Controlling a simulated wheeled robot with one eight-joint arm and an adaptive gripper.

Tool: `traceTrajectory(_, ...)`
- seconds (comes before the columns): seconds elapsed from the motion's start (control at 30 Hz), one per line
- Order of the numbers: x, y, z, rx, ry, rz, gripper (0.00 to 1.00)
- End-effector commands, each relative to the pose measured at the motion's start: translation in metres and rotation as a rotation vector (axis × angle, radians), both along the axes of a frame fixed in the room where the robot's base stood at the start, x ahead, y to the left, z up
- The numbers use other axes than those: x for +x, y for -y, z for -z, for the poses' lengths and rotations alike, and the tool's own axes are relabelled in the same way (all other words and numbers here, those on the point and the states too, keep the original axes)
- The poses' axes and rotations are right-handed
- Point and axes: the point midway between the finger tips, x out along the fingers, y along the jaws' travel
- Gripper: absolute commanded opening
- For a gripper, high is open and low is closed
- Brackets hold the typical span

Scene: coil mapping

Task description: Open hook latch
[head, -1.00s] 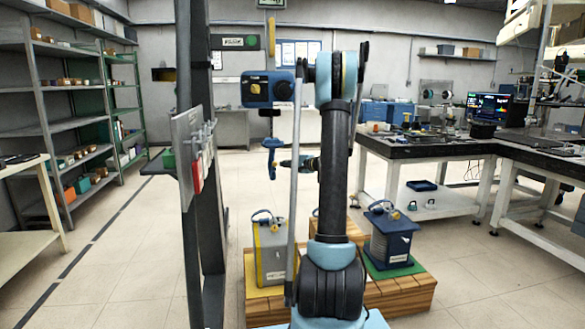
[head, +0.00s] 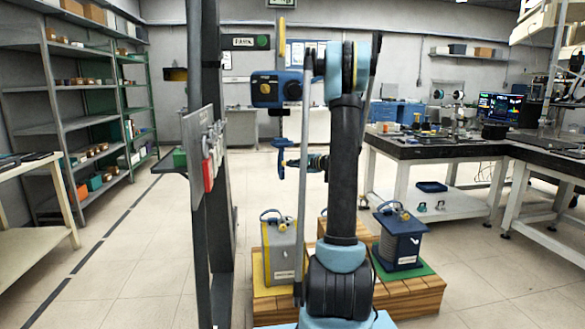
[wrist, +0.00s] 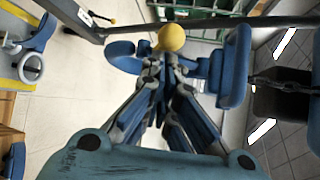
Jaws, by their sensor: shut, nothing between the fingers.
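The blue hook (head: 281,148) hangs below a blue hoist body (head: 268,89). In the wrist view the hook's blue block (wrist: 236,66) is at right and its curved part (wrist: 123,57) at left. A yellow ball knob (wrist: 171,38) shows between them, apparently the latch's knob. My gripper (head: 291,163) is beside the hook in the head view. In the wrist view my gripper (wrist: 152,68) is shut and empty, its fingertips just below the knob in the picture. I cannot tell whether they touch it. The latch itself is largely hidden behind the fingers.
A dark upright post with a grey panel (head: 192,155) stands left of my arm. A grey coil unit (head: 280,248) and a blue one (head: 398,240) stand on wooden pallets below. A black-topped workbench (head: 425,148) is at right, shelves (head: 65,120) at left. Floor between shelves and post is clear.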

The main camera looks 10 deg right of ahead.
Motion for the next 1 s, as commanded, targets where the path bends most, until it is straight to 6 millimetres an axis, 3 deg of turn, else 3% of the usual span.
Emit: traceTrajectory(1.0,-0.009,0.000,-0.021,-0.001,-0.240,0.000,0.00)
